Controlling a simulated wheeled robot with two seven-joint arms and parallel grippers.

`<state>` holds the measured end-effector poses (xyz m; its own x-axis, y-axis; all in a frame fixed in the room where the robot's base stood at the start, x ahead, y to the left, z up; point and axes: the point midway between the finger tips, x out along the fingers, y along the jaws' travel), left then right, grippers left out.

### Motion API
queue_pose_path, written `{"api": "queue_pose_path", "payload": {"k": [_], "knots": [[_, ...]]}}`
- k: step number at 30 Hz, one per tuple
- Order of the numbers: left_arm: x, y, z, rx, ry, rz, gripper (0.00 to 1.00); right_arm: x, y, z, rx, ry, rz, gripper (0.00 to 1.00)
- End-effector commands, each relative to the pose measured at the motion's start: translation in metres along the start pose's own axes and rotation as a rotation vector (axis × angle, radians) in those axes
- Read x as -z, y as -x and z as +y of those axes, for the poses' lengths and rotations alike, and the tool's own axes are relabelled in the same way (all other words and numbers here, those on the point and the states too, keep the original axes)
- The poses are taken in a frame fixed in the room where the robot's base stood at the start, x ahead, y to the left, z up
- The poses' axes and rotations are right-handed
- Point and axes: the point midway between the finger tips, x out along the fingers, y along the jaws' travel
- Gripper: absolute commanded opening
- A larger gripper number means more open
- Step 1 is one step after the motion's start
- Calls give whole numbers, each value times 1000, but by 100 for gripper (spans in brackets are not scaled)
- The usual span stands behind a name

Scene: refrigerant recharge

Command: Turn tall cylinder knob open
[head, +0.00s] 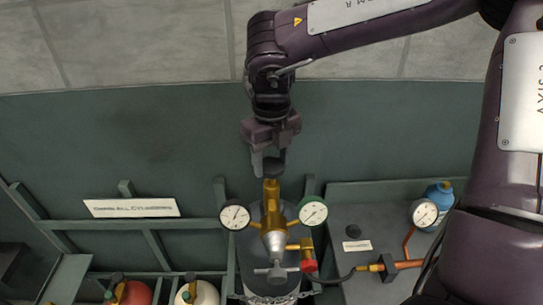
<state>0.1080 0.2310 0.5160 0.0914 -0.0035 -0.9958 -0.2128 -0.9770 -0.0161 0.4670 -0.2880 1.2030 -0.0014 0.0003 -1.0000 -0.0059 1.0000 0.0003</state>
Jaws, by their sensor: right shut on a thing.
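The tall grey cylinder (250,260) stands at the bottom centre of the head view, with a brass and silver valve assembly (272,215) on top. Its dark round knob (273,168) sits at the top of the brass stem. My right gripper (268,165) reaches down from above and is shut on this knob, with one finger showing on each side. The fingers partly hide the knob, so its turn angle cannot be told. My left gripper is not in view.
Two round gauges (234,215) (313,211) flank the valve. A chain (268,299) crosses the cylinder. A grey bench (350,215) at right holds a blue canister (440,193), another gauge and copper piping. Red (135,292) and cream (204,293) cylinders stand lower left.

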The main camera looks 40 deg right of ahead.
Motion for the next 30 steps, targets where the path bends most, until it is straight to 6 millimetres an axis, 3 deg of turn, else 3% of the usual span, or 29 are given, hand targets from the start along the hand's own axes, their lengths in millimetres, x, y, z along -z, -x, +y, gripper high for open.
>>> {"api": "queue_pose_path", "payload": {"k": [12, 28, 29, 30], "knots": [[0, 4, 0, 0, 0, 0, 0, -2, 2, 0, 1, 179, -8, 27], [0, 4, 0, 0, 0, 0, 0, -2, 2, 0, 1, 200, -9, 27], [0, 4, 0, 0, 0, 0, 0, -2, 2, 0, 1, 200, -9, 52], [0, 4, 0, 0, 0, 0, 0, -2, 2, 0, 1, 200, -8, 58]]}}
